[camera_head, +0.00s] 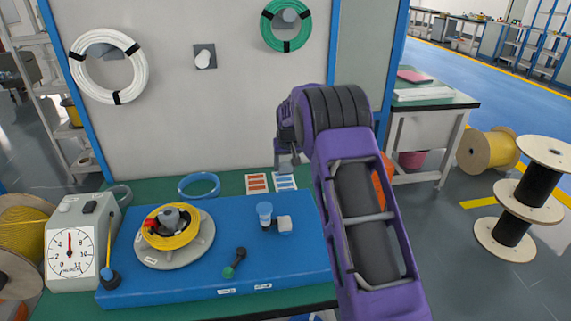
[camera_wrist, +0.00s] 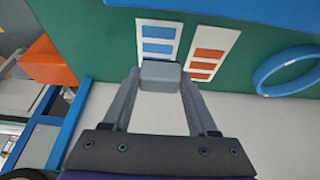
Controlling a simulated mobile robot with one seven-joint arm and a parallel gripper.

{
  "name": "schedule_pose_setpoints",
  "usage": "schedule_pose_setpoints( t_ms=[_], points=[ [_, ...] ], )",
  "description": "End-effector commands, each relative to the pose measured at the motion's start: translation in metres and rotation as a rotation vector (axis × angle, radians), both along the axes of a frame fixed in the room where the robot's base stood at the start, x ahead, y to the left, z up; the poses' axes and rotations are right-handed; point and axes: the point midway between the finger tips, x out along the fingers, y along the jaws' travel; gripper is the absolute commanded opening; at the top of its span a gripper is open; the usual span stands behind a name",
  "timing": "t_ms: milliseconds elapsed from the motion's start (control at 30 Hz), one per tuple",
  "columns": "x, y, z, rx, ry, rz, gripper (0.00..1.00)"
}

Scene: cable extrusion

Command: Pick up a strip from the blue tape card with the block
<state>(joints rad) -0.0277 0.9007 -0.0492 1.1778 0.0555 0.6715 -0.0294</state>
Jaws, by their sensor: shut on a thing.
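My gripper (camera_wrist: 160,90) is shut on a small grey block (camera_wrist: 160,75), held between its two fingertips. The blue tape card (camera_wrist: 158,40), white with several blue strips, lies on the green bench top just beyond the block in the wrist view. The block covers the card's near end there; I cannot tell if it touches the card. In the head view the blue tape card (camera_head: 285,182) lies just below my gripper (camera_head: 287,160). An orange tape card (camera_wrist: 209,53) lies beside it; it also shows in the head view (camera_head: 257,183).
A blue cable ring (camera_head: 199,186) lies left of the cards. In front, a blue board (camera_head: 220,265) carries a yellow reel (camera_head: 170,228) and small fittings. A wall panel (camera_head: 200,120) with white and green coils stands behind the bench.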

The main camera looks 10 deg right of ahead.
Motion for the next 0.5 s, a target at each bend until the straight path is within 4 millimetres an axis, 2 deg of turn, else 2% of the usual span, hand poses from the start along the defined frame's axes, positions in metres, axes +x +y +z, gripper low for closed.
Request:
schedule_pose_setpoints(
  t_ms=[267, 500],
  points=[
    [0.0, 0.0, -0.006, 0.0, 0.0, 0.0, 0.1],
    [0.0, 0.0, -0.025, 0.0, 0.0, 0.001, 0.1]
  ],
)
